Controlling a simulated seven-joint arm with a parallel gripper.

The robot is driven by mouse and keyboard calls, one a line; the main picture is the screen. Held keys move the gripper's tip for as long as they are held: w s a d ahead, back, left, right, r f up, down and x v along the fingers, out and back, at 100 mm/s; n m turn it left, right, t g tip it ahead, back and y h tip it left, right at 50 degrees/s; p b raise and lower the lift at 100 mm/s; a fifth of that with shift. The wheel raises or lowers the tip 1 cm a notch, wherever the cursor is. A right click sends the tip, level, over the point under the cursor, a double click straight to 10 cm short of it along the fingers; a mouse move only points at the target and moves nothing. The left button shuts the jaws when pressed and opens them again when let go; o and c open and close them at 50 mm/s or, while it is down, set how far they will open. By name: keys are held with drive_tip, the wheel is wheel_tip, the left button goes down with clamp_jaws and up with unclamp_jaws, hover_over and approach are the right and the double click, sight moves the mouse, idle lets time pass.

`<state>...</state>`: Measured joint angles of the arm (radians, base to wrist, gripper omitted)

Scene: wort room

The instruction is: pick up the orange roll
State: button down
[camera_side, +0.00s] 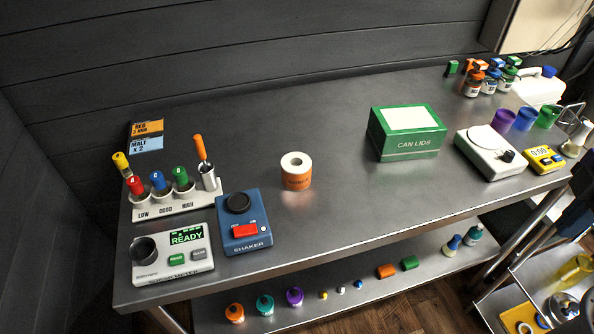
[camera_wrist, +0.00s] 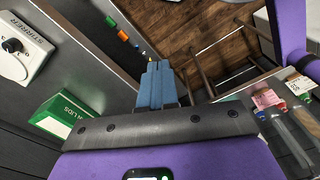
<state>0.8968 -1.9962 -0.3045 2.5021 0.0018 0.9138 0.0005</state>
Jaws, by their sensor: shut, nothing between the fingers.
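The orange roll (camera_side: 297,182) stands upright on the dark metal bench in the side view, near the middle. It has a white top with a round hole and an orange band around its side. It does not show in the wrist view. My gripper (camera_wrist: 157,66) shows in the wrist view with its blue fingers together and nothing between them. It hangs over the bench's front side, with the lower shelf and wood floor beyond. My gripper is not visible in the side view, so it is apart from the roll.
A green can-lids box (camera_side: 406,138) stands right of the roll; it also shows in the wrist view (camera_wrist: 60,115). A blue shaker (camera_side: 243,222) and a vial rack (camera_side: 177,203) stand left. A white stirrer (camera_side: 490,155) is farther right. Bench around the roll is clear.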

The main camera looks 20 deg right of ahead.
unclamp_jaws()
idle(0.3)
drive_tip(key=w+a+f+n+t+h, duration=0.2)
drive_tip(key=w+a+n+t+h, duration=0.15)
drive_tip(key=w+n, duration=0.45)
drive_tip(key=n+t+y, duration=0.5)
drive_tip(key=n+t, duration=0.5)
drive_tip(key=n, duration=0.7)
approach(297, 173)
drive_tip(key=shift+h, duration=0.25)
drive_tip(key=s, duration=0.1)
drive_tip(key=s+d, duration=0.1)
drive_tip(key=s, duration=0.2)
drive_tip(key=shift+d, duration=0.3)
drive_tip(key=shift+w+a+f, duration=0.15)
drive_tip(key=shift+w+f, duration=0.05)
drive_tip(key=shift+w, duration=0.1)
drive_tip(key=x, duration=1.6)
drive_tip(key=shift+w+a+f, duration=0.1)
drive_tip(key=shift+w+f, duration=0.1)
drive_tip(key=shift+w, duration=0.05)
